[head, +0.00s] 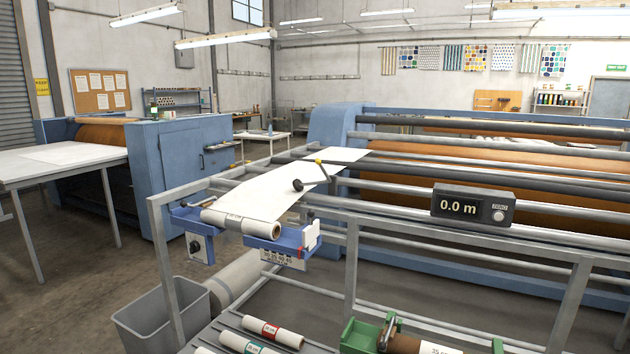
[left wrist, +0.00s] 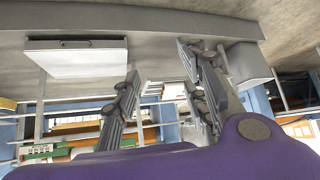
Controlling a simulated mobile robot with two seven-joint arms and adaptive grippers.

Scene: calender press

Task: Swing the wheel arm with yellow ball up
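The wheel arm shows in the head view as a thin dark rod with a black wheel (head: 297,185) at its near end. The wheel appears to rest on the white sheet (head: 270,192). A small yellow ball (head: 319,161) stands up at the rod's other side, near the far rails. Neither gripper shows in the head view. In the left wrist view my left gripper (left wrist: 158,60) has its two fingers spread wide with nothing between them. I cannot tell its distance from the wheel arm. My right gripper is in neither view.
A paper roll (head: 240,222) sits in a blue holder at the table's left end. A meter display (head: 473,205) reading 0.0 m stands on the front rail. A grey bin (head: 160,320) and several rolls lie below. The blue calender (head: 335,125) stands behind.

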